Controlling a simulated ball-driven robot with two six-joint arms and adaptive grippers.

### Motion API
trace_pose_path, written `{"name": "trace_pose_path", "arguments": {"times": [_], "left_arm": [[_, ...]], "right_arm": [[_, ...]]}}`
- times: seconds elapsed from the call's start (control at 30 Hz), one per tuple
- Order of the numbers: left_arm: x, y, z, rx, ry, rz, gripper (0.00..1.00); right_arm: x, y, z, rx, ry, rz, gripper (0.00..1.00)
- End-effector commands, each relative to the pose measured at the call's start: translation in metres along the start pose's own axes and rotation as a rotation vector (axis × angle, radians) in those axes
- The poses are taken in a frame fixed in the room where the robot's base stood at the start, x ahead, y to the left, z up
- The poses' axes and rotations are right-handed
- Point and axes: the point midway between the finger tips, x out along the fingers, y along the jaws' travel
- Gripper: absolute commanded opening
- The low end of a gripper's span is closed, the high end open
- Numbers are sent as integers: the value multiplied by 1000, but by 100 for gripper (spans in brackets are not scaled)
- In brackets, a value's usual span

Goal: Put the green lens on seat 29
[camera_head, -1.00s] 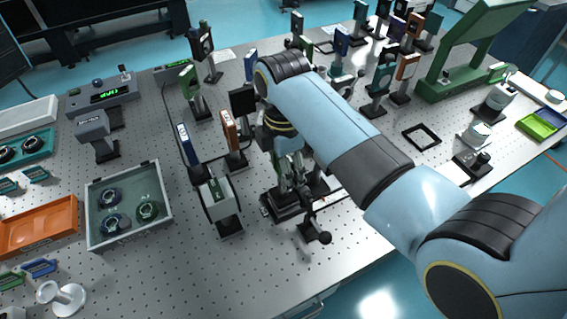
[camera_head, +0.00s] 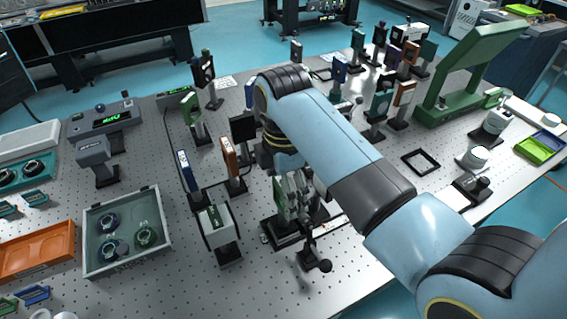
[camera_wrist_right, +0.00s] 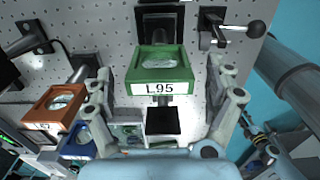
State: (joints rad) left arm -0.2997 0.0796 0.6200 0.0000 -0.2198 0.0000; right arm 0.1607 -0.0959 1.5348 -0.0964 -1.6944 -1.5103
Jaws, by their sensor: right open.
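In the right wrist view a green-framed lens labelled L95 (camera_wrist_right: 160,65) sits upright between the spread fingers of my right gripper (camera_wrist_right: 162,82). Gaps show on both sides of its frame, so the fingers do not grip it. In the head view my right gripper (camera_head: 298,190) is low over the front middle of the table, and a green plate (camera_head: 279,196), likely the same lens, shows beside its fingers. My arm hides part of this area. Another green-framed lens (camera_head: 191,112) stands on a post further back left. No number 29 is legible. My left gripper is not in view.
An orange-framed lens (camera_wrist_right: 53,104) and a blue one (camera_wrist_right: 78,145) stand left of the gripper in the wrist view. A black-handled clamp (camera_head: 312,258) is just in front. A grey-green box (camera_head: 128,256) and an orange tray (camera_head: 36,250) lie left. Bare table (camera_head: 290,293) shows at the front.

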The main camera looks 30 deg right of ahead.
Motion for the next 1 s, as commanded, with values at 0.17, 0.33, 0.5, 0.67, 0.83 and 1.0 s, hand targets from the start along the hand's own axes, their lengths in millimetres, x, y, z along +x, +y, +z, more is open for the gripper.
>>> {"name": "trace_pose_path", "arguments": {"times": [0.17,0.33,0.5,0.67,0.83,1.0], "left_arm": [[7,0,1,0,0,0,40],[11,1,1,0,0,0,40],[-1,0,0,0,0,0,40],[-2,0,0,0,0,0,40],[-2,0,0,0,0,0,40],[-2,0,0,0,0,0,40]], "right_arm": [[-42,1,-1,0,3,6,89],[-79,1,0,1,1,5,89],[-104,0,0,0,0,2,89],[-108,0,0,0,0,1,89],[-107,0,0,0,0,1,89],[-107,0,0,0,0,1,89]]}}
